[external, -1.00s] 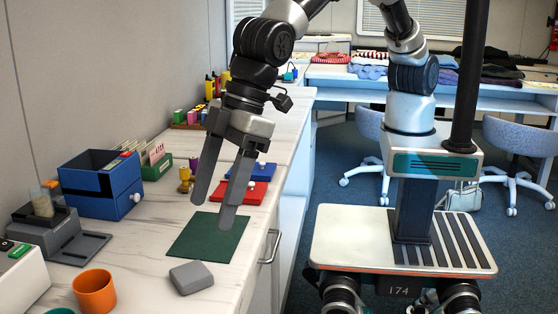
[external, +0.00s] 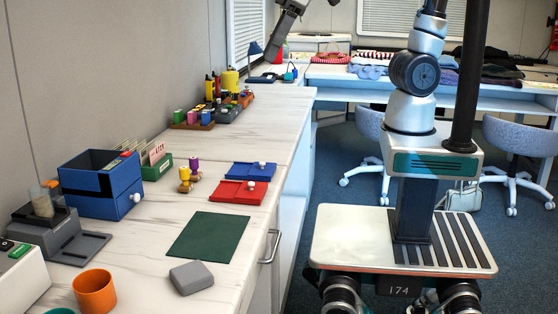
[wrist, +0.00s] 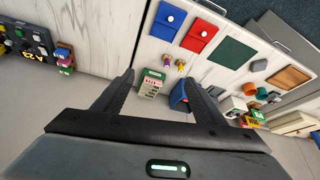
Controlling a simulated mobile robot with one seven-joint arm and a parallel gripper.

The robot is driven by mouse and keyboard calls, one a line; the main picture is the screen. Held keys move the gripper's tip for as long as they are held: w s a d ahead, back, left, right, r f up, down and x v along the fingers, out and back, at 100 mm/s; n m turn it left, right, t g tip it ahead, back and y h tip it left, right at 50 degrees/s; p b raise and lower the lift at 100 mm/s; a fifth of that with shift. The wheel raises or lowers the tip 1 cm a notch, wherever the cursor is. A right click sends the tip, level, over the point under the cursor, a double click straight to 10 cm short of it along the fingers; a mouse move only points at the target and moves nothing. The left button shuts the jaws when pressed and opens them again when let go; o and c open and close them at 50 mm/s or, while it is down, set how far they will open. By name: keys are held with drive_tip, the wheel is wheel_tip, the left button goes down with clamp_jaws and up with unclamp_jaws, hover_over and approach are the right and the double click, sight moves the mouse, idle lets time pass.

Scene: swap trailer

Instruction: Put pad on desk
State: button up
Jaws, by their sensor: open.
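A flat dark green mat (external: 208,237) lies nearer on the same counter; I cannot tell which of these is the pad meant. A long light-blue desk (external: 345,87) stands at the back.
A grey block (external: 191,278) and an orange cup (external: 94,291) stand near the front. A blue box (external: 98,184), a green card box (external: 157,166) and small stamps (external: 188,180) line the wall side. Folded clothes (external: 370,70) cover part of the back desk.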

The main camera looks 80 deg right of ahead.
drive_tip(key=s+d+f+m+h, duration=0.1)
drive_tip(key=s+d+f+m, duration=0.1)
drive_tip(key=s+d, duration=0.9)
drive_tip(key=shift+s+f+m+t, duration=0.2)
drive_tip(key=shift+f+m+t, duration=0.1)
drive_tip(key=shift+m, duration=0.1)
drive_tip(key=shift+a+r, duration=0.1)
wheel_tip(320, 180, up, 18)
drive_tip(key=p, duration=1.8)
drive_tip(key=shift+r, duration=0.25)
